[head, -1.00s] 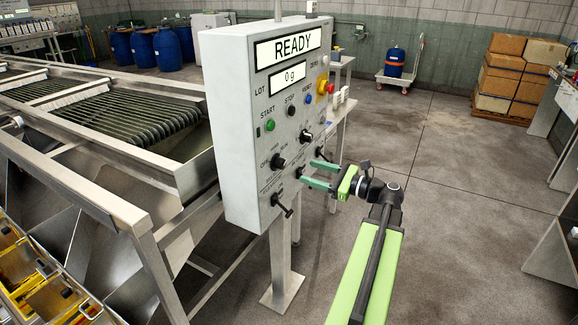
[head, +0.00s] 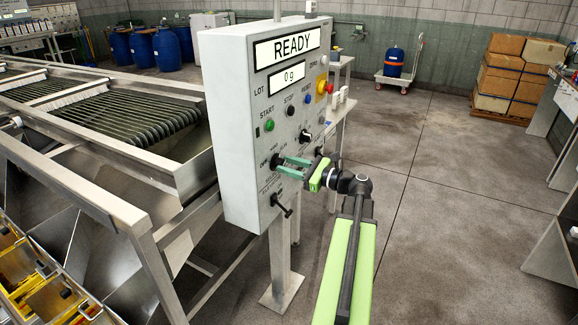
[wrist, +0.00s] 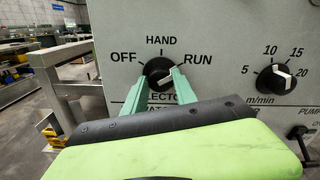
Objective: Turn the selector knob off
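The black selector knob (wrist: 157,68) is on the grey control panel, with OFF, HAND and RUN printed around it. A white mark shows on its lower right part, tilted up toward the RUN side. In the head view the knob (head: 276,160) is at the tips of my gripper (head: 281,165). In the wrist view the two green fingers of my gripper (wrist: 159,76) stand apart, one on each side of the knob's lower part. I cannot tell whether they touch it. The fingers hide part of the lettering below the knob.
A speed knob (wrist: 274,78) marked m/min sits to the right. Above are a green start button (head: 269,125), a black stop button (head: 291,110) and a red emergency button (head: 329,88). A black handle (head: 284,207) sticks out below.

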